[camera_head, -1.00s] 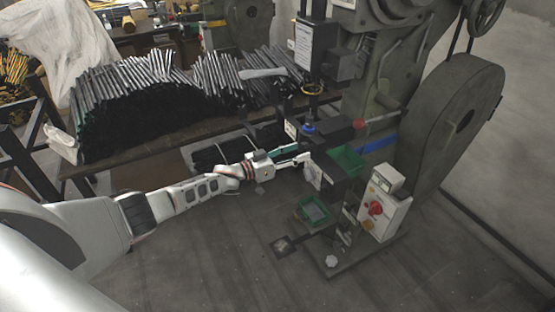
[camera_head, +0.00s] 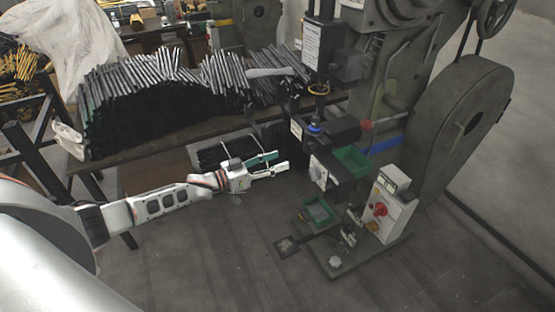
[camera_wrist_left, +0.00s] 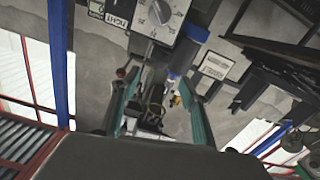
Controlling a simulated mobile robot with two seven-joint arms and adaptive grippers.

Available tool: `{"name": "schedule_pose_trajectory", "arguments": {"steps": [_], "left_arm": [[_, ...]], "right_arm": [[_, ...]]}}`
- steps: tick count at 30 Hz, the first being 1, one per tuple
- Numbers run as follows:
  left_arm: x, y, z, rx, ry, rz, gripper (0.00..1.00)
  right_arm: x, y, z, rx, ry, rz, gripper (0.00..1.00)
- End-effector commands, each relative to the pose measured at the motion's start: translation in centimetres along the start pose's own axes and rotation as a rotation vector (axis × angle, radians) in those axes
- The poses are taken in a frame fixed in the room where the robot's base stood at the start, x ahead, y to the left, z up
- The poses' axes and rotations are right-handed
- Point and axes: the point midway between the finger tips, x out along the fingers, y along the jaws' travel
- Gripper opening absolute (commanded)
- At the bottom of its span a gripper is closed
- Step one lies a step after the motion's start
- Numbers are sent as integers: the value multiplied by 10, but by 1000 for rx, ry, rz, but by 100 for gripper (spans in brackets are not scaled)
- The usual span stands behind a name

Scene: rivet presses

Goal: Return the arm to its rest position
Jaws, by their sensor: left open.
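My left arm comes in from the left in the head view. Its gripper (camera_head: 272,165) is open and empty, to the left of the rivet press (camera_head: 411,90) and apart from it. In the left wrist view the two teal-lined fingers (camera_wrist_left: 158,112) stand apart with no object held between them. A control box with a dial (camera_wrist_left: 160,16) shows beyond the fingertips at the top of that view. My right gripper is not in view.
A table (camera_head: 163,143) with a large pile of dark metal rods (camera_head: 150,100) stands behind my left arm. Green bins (camera_head: 351,162) sit on the press. A control box with a red knob (camera_head: 386,207) stands at its front. The floor in front is clear.

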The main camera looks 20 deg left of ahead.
Motion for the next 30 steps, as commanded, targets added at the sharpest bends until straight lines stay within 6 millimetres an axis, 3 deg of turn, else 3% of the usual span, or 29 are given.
{"name": "schedule_pose_trajectory", "arguments": {"steps": [8, 11, 17, 23, 30], "left_arm": [[1, 7, 7, -2, -3, -1, 45], [3, 32, 31, -1, -14, -12, 45], [-6, 115, 99, 21, -67, -82, 45], [-40, 184, 148, 55, -167, -193, 45], [-111, 237, 187, 104, -361, -331, 45]], "right_arm": [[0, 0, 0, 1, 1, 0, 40], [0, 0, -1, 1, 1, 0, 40], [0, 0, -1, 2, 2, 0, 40], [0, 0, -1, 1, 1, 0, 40], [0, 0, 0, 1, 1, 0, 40]]}}
